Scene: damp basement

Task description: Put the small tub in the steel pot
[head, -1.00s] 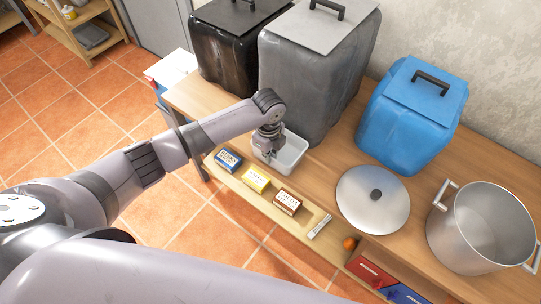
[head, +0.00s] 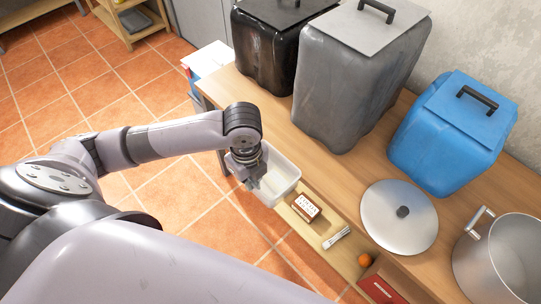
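The small tub (head: 282,185) is a white, open-topped rectangular container. My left gripper (head: 252,180) is at the tub's left side and appears shut on its wall, with the fingertips partly hidden. The tub hangs in front of the table's front edge, over the low shelf, apart from the tabletop. The steel pot (head: 497,262) stands open on the table at the far right, cut off by the picture's edge. Its inside looks empty where it shows. My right gripper is out of view.
A steel lid (head: 399,218) lies left of the pot. Blue (head: 447,135), grey (head: 355,75) and black (head: 264,52) canisters stand behind. The low shelf (head: 318,222) holds a brown box (head: 306,207), a white tube (head: 337,237), an orange ball (head: 365,260) and a red box (head: 379,290).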

